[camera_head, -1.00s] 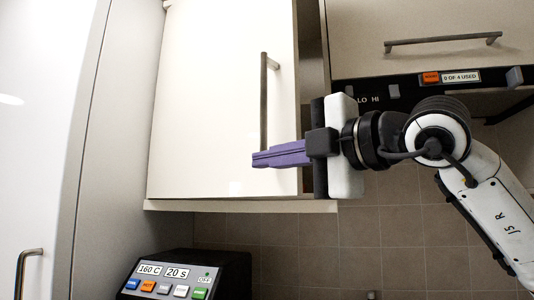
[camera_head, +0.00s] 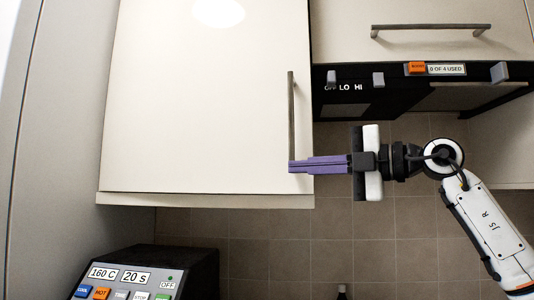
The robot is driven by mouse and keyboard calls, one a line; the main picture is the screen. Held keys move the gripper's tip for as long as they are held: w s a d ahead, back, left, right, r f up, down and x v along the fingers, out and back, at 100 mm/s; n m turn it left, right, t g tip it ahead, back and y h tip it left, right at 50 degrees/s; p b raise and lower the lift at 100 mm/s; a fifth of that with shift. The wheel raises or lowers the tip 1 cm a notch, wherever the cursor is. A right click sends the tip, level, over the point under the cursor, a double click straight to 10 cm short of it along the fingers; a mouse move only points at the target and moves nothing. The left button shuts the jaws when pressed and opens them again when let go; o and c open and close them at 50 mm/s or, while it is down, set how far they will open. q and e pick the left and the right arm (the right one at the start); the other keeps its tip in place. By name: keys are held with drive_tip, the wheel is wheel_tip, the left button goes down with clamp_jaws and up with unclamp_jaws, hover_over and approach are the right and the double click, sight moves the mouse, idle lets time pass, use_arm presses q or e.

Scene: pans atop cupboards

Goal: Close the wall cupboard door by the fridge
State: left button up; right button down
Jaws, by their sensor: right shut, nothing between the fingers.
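The white wall cupboard door (camera_head: 200,100) fills the upper left middle, beside the tall grey fridge side panel (camera_head: 70,110). The door looks flush with its cupboard, and no gap shows along its right edge. Its vertical bar handle (camera_head: 291,115) is near that edge. My right gripper (camera_head: 291,166) has purple fingers, shut with nothing between them. Its fingertips are at the handle's lower end, in front of the door's lower right corner; I cannot tell whether they touch. My left gripper is not in view.
A black range hood (camera_head: 350,100) with switches is right of the cupboard, under another cupboard (camera_head: 430,30) with a horizontal handle. A black appliance (camera_head: 190,262) with a button panel stands below left. A dark bottle top (camera_head: 342,292) shows at the bottom edge.

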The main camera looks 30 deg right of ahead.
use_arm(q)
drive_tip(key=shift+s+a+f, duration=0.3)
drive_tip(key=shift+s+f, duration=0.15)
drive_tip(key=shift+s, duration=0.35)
use_arm(e)
drive_tip(key=shift+w+d+r, duration=0.1)
drive_tip(key=shift+d, duration=0.35)
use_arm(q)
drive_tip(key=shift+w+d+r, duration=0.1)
use_arm(e)
drive_tip(key=shift+a, duration=0.1)
use_arm(q)
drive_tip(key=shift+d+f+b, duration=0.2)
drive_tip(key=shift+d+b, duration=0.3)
drive_tip(key=shift+b, duration=0.4)
use_arm(e)
drive_tip(key=v, duration=1.1)
drive_tip(key=shift+s+d, duration=0.3)
